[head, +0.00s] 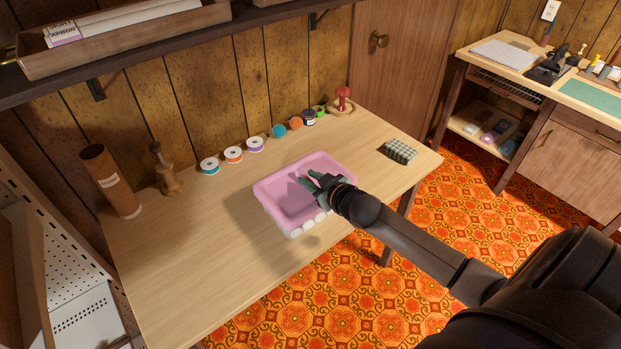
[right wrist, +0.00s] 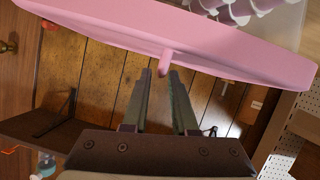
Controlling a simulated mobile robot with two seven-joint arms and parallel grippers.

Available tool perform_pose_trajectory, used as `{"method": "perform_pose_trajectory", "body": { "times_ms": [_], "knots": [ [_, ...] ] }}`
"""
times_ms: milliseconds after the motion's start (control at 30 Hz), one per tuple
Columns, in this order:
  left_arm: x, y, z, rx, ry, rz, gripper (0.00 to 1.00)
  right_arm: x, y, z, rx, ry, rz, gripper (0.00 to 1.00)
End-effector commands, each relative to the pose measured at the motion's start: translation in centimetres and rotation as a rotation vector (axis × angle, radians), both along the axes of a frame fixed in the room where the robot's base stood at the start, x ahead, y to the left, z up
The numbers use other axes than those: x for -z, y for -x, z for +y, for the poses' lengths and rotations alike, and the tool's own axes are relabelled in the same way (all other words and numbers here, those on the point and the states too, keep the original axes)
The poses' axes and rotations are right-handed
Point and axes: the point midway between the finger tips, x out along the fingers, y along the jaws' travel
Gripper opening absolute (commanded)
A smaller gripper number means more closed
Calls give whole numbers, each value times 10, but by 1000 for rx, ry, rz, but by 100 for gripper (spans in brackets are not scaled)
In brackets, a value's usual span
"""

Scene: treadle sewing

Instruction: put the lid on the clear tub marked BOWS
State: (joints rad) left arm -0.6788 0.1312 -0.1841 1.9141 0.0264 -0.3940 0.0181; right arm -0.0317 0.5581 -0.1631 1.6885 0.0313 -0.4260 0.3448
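The pink lid (head: 282,212) lies over the top of the clear tub (head: 293,233) on the table. White contents show through the tub's side below the lid. The lid also shows edge-on in the right wrist view (right wrist: 110,28), with a small pink knob (right wrist: 166,62) standing out from it. I cannot tell whether the lid is fully seated. No BOWS marking is legible. My right gripper (head: 306,177) is above the lid, its fingers apart. In the wrist view the knob is at the fingertips (right wrist: 162,74); contact with it is unclear. My left gripper is out of view.
Several thread spools (head: 233,155) and jars line the table's back, with a red pincushion (head: 343,98) at the far end. A green checked block (head: 400,151) sits at the right. A brown tube (head: 110,181) stands at the left. The front left tabletop is clear.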

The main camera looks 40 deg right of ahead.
Motion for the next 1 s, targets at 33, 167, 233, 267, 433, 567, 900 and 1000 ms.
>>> {"method": "perform_pose_trajectory", "body": {
  "times_ms": [33,167,233,267,433,567,900,1000],
  "knots": [
    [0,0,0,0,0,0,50,0,0,0,0,0,0,33],
    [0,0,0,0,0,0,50,0,0,0,0,0,0,46],
    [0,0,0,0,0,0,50,0,0,0,0,0,0,46],
    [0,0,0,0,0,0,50,0,0,0,0,0,0,46],
    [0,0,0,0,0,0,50,0,1,0,0,0,1,46],
    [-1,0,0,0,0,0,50,-3,10,0,-1,0,2,46],
    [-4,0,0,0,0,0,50,-24,63,2,-1,-1,4,46],
    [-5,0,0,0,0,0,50,-30,79,2,0,-1,3,46]
  ]
}}
